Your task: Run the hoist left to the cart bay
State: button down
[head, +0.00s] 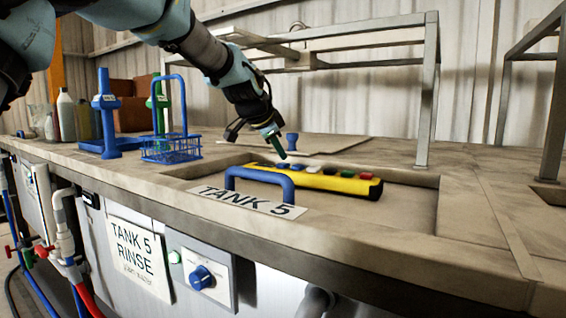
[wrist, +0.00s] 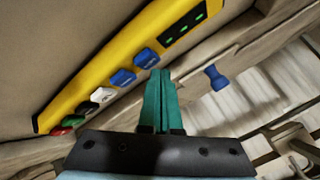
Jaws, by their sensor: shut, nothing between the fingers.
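A yellow control pendant (head: 345,184) lies in the recess behind the TANK 5 plate. In the wrist view the pendant (wrist: 110,70) runs diagonally, with a dark panel of green marks (wrist: 184,40) at its upper end. My gripper (head: 279,152) is shut and empty, pointing down at the pendant's left part. In the wrist view its green fingertips (wrist: 157,73) are just beside the upper blue button; contact cannot be told. The button labels are too small to read.
A blue handle (head: 260,175) arches in front of the pendant. A blue knob (head: 292,141) stands behind my fingers. A blue wire basket (head: 171,148) and a blue stand (head: 106,125) are at left. Metal frames (head: 428,95) rise behind and at right.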

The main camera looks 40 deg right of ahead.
aim_at(280, 164)
jog(key=shift+r, duration=0.3)
jog(key=shift+r+p, duration=1.8)
jog(key=shift+r, duration=0.65)
dwell(5.2)
